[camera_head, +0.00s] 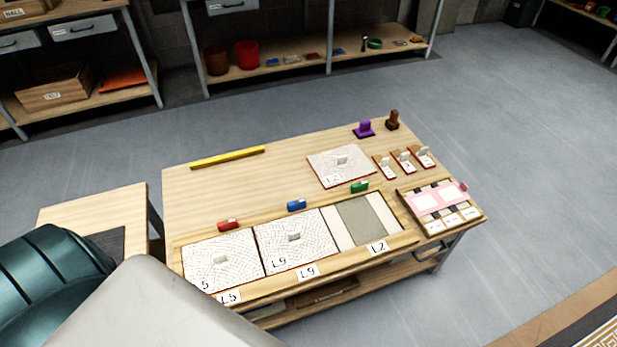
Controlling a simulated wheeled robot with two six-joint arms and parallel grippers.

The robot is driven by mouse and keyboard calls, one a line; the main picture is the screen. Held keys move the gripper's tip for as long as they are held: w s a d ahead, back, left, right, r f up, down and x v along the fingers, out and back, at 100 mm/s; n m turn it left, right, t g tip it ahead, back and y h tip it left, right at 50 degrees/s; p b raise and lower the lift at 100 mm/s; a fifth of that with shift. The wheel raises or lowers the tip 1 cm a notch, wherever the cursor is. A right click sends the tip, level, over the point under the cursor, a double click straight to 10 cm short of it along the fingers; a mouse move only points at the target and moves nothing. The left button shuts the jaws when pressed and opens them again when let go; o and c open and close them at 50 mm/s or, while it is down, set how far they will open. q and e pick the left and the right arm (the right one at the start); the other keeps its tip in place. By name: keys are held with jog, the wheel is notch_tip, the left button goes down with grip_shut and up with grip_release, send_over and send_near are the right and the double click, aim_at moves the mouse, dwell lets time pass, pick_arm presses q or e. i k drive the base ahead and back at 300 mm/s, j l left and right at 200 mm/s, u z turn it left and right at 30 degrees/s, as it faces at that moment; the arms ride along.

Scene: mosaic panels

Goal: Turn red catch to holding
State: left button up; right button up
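The red catch (229,224) is a small block at the back edge of the left bay, behind the mosaic panel (235,275) over the L5 label (230,297). A blue catch (296,205) is behind the middle panel (310,255), and a green catch (359,187) is behind the L2 bay (362,220), which has no panel in it. Each catch has a pale mark on top; the catches are too small to read their setting. Neither of my grippers is in view.
The workbench (215,185) carries a loose panel marked L2 (345,163), a yellow bar (228,158), purple (364,130) and brown (392,121) stamps, several small tags and a pink card (437,199) on a board. Grey floor surrounds the bench, with a side table (100,205) at left.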

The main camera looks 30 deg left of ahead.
aim_at(230, 224)
jog(key=l+u, duration=0.1)
jog(key=u, duration=1.55)
jog(key=k+l, duration=0.15)
jog(key=l, duration=0.25)
jog(key=k+l, duration=0.15)
jog(key=l, duration=0.25)
jog(key=k+l, duration=0.2)
jog(key=l, duration=0.2)
jog(key=u, duration=0.05)
